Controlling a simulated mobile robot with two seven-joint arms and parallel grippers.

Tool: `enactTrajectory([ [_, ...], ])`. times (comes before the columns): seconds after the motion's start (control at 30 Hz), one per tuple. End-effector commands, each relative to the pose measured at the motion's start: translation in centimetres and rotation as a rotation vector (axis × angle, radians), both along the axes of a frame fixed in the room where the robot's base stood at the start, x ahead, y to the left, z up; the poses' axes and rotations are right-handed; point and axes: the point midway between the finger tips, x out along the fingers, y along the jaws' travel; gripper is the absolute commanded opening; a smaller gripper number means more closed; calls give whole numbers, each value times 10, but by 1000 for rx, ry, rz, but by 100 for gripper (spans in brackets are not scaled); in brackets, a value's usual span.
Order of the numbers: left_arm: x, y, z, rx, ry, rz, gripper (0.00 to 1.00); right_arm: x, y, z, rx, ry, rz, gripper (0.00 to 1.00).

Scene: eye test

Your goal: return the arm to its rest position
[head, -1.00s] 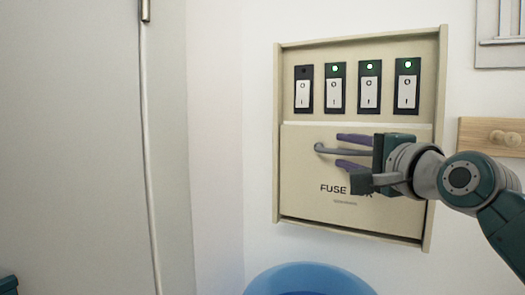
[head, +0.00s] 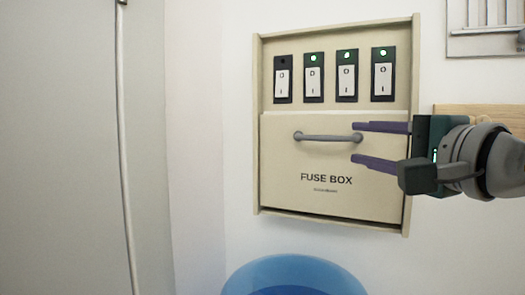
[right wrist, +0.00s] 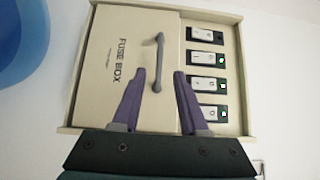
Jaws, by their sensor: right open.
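My right gripper (head: 358,142) has two purple fingers and is open and empty. The handle is on the cover (head: 285,178) marked FUSE BOX, over the lower part of the box. In the right wrist view the open fingers (right wrist: 160,74) show on either side of the handle's near end (right wrist: 158,60), and nothing is gripped. My left gripper is not in view.
Several rocker switches (head: 313,78) sit in a row above the cover; the leftmost lamp is dark, the others green. A blue round container (head: 290,272) stands below. A wooden board (head: 480,112) is behind my right gripper, a metal rack (head: 490,42) above it.

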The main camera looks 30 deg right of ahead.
Motion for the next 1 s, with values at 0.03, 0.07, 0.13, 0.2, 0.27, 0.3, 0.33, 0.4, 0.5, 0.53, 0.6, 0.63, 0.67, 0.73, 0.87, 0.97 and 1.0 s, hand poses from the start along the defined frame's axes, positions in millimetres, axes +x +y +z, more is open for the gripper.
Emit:
enactTrajectory([
  [0.03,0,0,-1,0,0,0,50,-2,0,0,0,-1,0,43],
  [0.07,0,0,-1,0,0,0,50,-3,0,0,0,-1,0,43],
  [0.13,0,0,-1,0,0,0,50,-3,0,0,0,0,0,43],
  [0.2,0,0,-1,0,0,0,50,-3,0,0,0,0,0,43],
  [0.27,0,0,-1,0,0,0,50,-3,0,0,0,0,0,43],
  [0.3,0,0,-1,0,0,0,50,-3,0,0,0,0,0,43],
  [0.33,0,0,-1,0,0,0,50,-3,0,0,0,0,0,43],
  [0.4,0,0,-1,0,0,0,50,-3,0,0,0,0,0,43],
  [0.5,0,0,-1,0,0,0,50,-3,0,0,0,0,0,43],
  [0.53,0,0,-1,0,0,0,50,-3,1,0,-3,2,1,43],
  [0.6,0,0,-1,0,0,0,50,-3,5,-7,-31,30,10,43],
  [0.63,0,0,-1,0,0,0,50,-4,9,-14,-58,55,18,43],
  [0.67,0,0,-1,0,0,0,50,-5,13,-22,-97,88,30,43],
  [0.73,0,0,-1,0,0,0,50,-12,30,-53,-229,203,77,43],
  [0.87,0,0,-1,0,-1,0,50,-48,71,-134,-602,499,267,43],
  [0.97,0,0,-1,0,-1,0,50,-96,98,-192,-899,704,484,43],
  [1.0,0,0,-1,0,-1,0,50,-118,106,-210,-1006,771,581,43],
])
